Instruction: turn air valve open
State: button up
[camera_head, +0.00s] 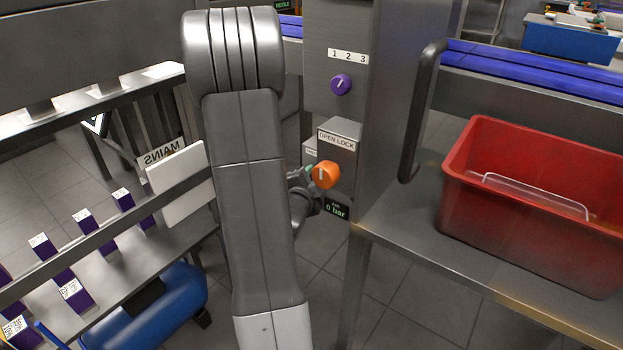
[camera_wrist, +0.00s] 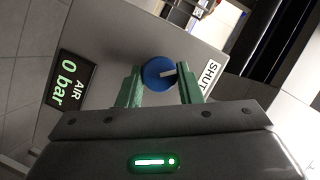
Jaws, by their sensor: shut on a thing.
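In the wrist view, a round blue knob (camera_wrist: 157,72) with a white pointer line sits between the two green fingers of my gripper (camera_wrist: 160,88). The fingers are shut on the knob from both sides. The pointer line points right, toward a label reading SHUT (camera_wrist: 209,76). A dark display (camera_wrist: 70,80) left of the knob reads AIR 0 bar. In the head view, my gripper (camera_head: 306,180) is partly hidden beside the grey post, and I cannot see the blue knob. The display (camera_head: 337,209) shows there too.
An orange knob (camera_head: 325,174) is close to my gripper, under a box labelled OPEN LOCK (camera_head: 337,140). A purple knob (camera_head: 341,84) marked 1 2 3 is above. A red crate (camera_head: 462,190) stands on the right bench. A blue tank (camera_head: 170,306) is lower left.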

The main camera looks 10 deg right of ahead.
jog(key=m, duration=0.1)
jog(key=m+t, duration=0.1)
jog(key=m, duration=0.1)
jog(key=shift+f+m+t, duration=0.25)
jog(key=shift+m+t, duration=0.15)
jog(key=shift+f+m+t+h, duration=0.1)
jog(key=shift+m+t+h, duration=0.35)
jog(key=shift+m, duration=1.35)
jog(key=o, duration=1)
jog(key=shift+c, duration=0.2)
jog(key=v, duration=1.4)
jog(key=shift+w+d+f, duration=0.1)
jog(key=shift+w+d, duration=0.05)
jog(key=shift+d, duration=0.05)
jog(key=x, duration=1.3)
jog(key=shift+w, duration=0.3)
